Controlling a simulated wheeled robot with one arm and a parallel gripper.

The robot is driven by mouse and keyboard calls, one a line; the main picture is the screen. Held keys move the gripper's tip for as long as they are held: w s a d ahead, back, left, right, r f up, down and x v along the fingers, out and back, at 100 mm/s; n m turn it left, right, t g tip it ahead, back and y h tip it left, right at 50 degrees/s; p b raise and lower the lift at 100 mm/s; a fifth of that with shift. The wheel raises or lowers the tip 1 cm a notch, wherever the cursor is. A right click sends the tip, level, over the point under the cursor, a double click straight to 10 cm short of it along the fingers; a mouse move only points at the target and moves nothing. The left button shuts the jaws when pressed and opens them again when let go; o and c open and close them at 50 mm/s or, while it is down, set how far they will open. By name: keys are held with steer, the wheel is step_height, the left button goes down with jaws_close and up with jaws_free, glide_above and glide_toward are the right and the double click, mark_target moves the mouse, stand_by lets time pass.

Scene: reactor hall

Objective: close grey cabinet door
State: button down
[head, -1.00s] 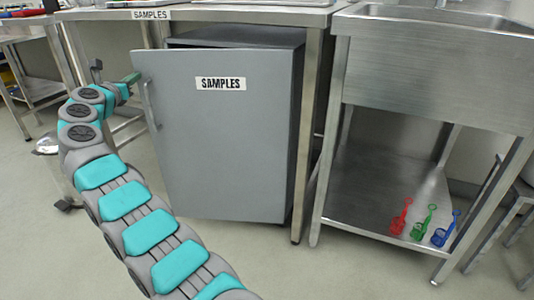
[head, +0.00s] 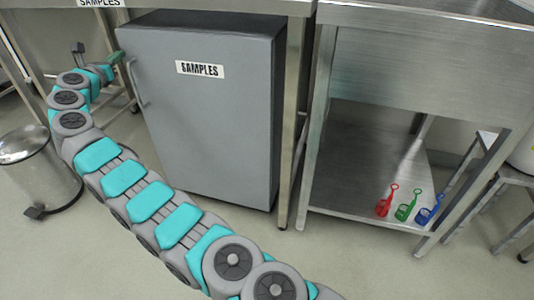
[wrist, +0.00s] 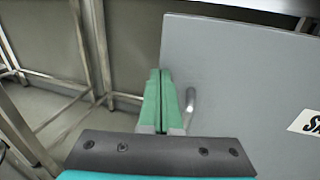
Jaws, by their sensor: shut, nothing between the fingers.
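The grey cabinet door (head: 205,115) has a SAMPLES label and lies flush or nearly flush against the grey cabinet (head: 200,20) under the bench. I cannot tell if a thin gap remains at its left edge. Its handle (head: 137,84) is on the left side, and also shows in the wrist view (wrist: 190,103). My gripper (head: 116,57) is shut and empty at the door's upper left edge. In the wrist view the green fingers (wrist: 160,75) are together beside the door's left edge, left of the handle; contact is unclear.
A steel sink bench (head: 420,50) stands at the right, with red, green and blue tools on its lower shelf (head: 355,160). A metal pedal bin (head: 35,170) stands at the left. A stool (head: 490,190) is far right. Floor in front is open.

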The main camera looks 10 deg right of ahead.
steer(key=shift+w+d+p, duration=0.3)
steer(key=shift+w+p, duration=0.25)
steer(key=shift+p, duration=0.1)
steer(key=shift+w+d, duration=0.1)
steer(key=shift+d, duration=0.05)
steer(key=s+a+b, duration=0.1)
steer(key=s+a, duration=0.2)
steer(key=s, duration=0.4)
steer(key=s+a+b, duration=0.1)
steer(key=s+a, duration=0.3)
steer(key=s, duration=0.3)
